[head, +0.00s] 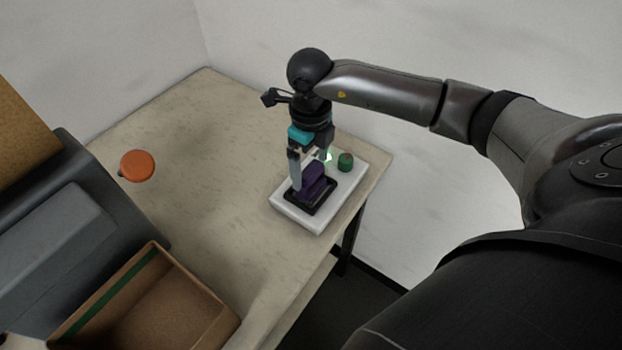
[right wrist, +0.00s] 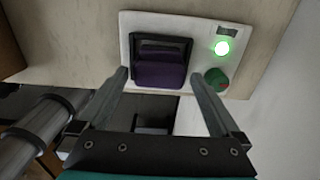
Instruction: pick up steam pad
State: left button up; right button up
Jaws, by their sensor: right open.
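The steam pad appears to be the purple block (head: 312,180) with a black frame (head: 318,206) on a white base (head: 283,210). In the right wrist view the purple block (right wrist: 160,74) lies between and beyond the fingertips. My right gripper (head: 309,168) is open above the base, its fingers on either side of the purple block; I cannot tell if they touch it. In the right wrist view the open right gripper (right wrist: 157,78) holds nothing. My left gripper is not in view.
A green knob (head: 345,161) and a lit green light (right wrist: 222,48) sit on the base beside the block. An orange round object (head: 137,165) lies on the table (head: 190,130). A brown open box (head: 150,300) and a grey machine (head: 45,240) stand at left.

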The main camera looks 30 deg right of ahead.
jog(key=shift+f, duration=0.75)
jog(key=shift+c, duration=0.4)
jog(key=shift+r, duration=0.1)
jog(key=c, duration=1.5)
